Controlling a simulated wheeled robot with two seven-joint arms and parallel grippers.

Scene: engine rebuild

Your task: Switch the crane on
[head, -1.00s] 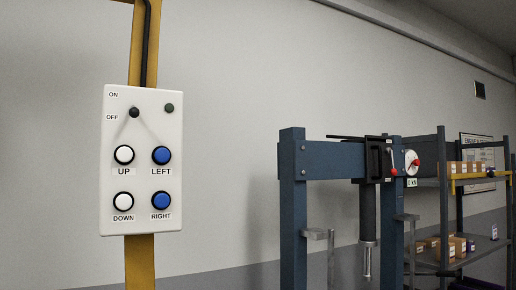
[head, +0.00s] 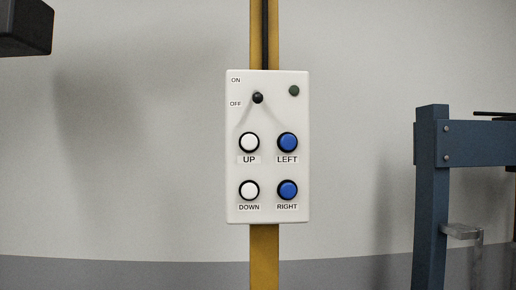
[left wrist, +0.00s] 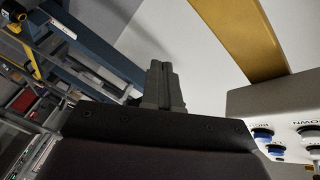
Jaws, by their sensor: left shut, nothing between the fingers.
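The white crane control box (head: 267,215) hangs on a yellow post in the middle of the head view. Its black switch knob (head: 258,98) sits by the OFF label, below ON. The round indicator lamp (head: 294,90) at its top right is dark. White UP and DOWN buttons and blue LEFT and RIGHT buttons sit below. My right gripper is not in view.
The yellow post (head: 264,258) runs above and below the box, with a black cable along its upper part. A blue steel frame (head: 430,190) stands to the right. The wall behind is plain. A dark part of my arm shows at the upper left.

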